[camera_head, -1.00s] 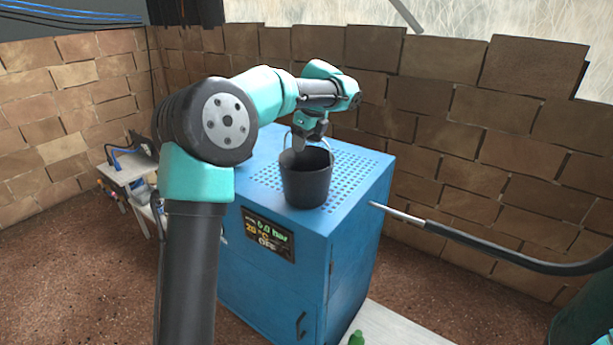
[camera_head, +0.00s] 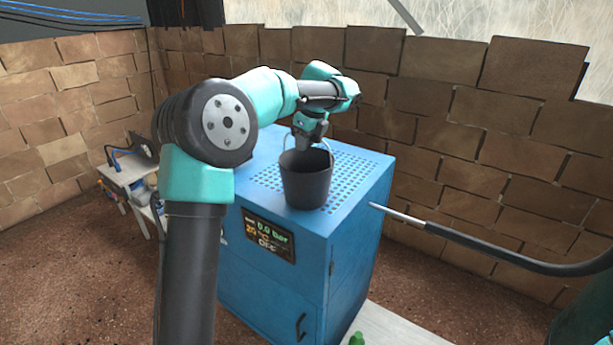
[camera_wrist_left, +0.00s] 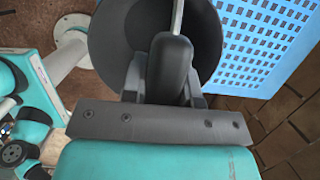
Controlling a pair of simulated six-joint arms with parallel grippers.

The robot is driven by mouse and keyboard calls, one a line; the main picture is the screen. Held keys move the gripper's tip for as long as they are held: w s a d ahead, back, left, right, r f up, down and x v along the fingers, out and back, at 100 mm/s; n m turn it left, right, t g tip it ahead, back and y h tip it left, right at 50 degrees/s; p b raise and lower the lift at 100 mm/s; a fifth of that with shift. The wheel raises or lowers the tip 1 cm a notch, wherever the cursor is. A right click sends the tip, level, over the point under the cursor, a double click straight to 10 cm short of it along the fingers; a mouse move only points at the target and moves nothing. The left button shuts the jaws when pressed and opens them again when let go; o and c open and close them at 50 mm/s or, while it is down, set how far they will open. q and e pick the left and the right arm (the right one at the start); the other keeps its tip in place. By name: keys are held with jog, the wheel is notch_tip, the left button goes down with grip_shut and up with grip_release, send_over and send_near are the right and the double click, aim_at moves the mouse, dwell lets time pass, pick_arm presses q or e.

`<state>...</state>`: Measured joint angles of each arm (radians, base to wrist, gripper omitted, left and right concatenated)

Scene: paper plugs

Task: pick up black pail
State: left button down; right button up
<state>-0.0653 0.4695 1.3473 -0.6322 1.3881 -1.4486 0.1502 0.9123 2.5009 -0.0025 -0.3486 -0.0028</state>
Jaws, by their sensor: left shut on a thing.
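The black pail (camera_head: 306,182) stands upright on the perforated top of the blue cabinet (camera_head: 343,235). Its thin wire handle is raised over its mouth. My left gripper (camera_head: 308,142) is at the far side of the pail's rim, shut on the handle. In the left wrist view, the handle's dark grip (camera_wrist_left: 171,65) lies between the fingers of my left gripper (camera_wrist_left: 168,85), with the open mouth of the pail (camera_wrist_left: 115,35) beyond it. The pail looks to be resting on the cabinet. My right gripper is not in view.
The cabinet top is bare around the pail. A dark hose with a metal tip (camera_head: 400,216) reaches in from the right, near the cabinet. A small white table (camera_head: 130,172) with tools stands at the left. A brick wall (camera_head: 450,130) runs behind.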

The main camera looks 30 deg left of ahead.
pick_arm(q)
jog(key=shift+r, duration=0.15)
jog(key=shift+r, duration=1.8)
jog(key=s+d+r, duration=0.1)
jog(key=s+d, duration=0.7)
jog(key=s, duration=0.5)
jog(key=shift+s+d+r, duration=0.2)
jog(key=shift+s+r, duration=0.05)
jog(key=shift+s, duration=0.1)
